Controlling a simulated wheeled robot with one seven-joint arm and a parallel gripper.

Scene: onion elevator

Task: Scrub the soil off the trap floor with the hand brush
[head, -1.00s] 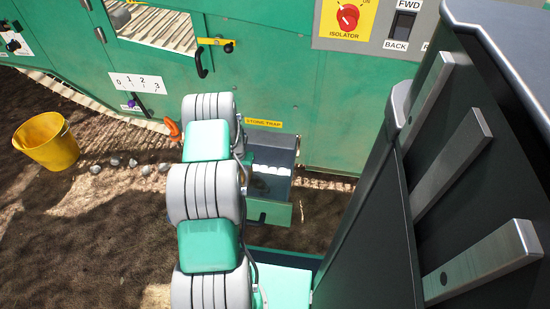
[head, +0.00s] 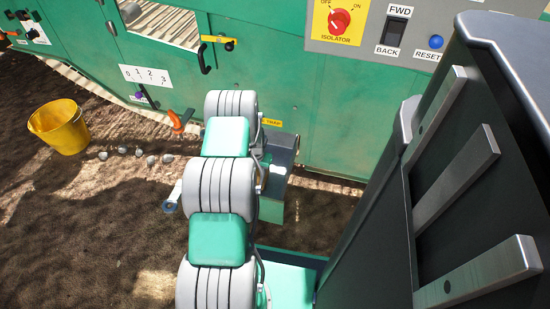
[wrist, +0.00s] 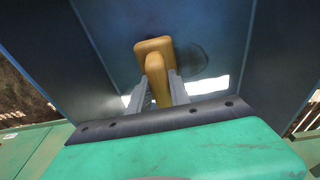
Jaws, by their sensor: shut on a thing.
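The hand brush (wrist: 153,46), orange-tan with a blocky head and a handle, shows in the wrist view. My gripper (wrist: 156,90) is shut on its handle, one grey finger on each side. The brush is over the blue-grey trap floor (wrist: 220,28); I cannot tell whether its bristles touch. A dark, faint-edged patch (wrist: 195,60) lies on the floor just right of the brush head. In the head view the stone trap (head: 283,150) is partly hidden behind my arm, as are my gripper and the brush.
The trap's dark side walls (wrist: 284,50) rise close on both sides. A green machine panel (head: 340,110) stands behind it, with an orange handle (head: 180,121) to the left. A yellow bucket (head: 60,128) and several stones (head: 139,152) are on the ground at left.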

